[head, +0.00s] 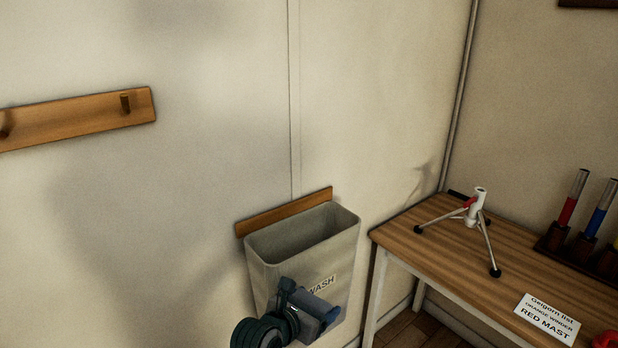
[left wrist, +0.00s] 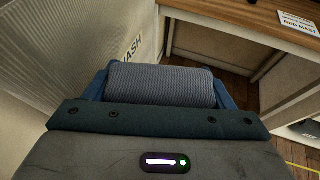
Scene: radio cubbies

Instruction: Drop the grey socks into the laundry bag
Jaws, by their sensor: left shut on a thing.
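The laundry bag (head: 258,268) is a grey open-topped bag on a wooden wall strip, with a label ending in "WASH". Its mouth is open upward, and its ribbed side also shows in the left wrist view (left wrist: 75,35). My left gripper (head: 328,314) is in front of the bag's lower front, below the rim. In the left wrist view it is shut on the rolled grey socks (left wrist: 160,85), which sit between the blue fingers. In the head view the socks are hard to make out at the gripper. My right gripper is not in view.
A wooden table (head: 425,255) stands right of the bag. It bears a small white tripod (head: 474,215), a rack with red and blue tubes (head: 588,235) and a printed card (head: 547,318). A wooden peg rail (head: 75,118) is on the wall at left. The space above the bag is clear.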

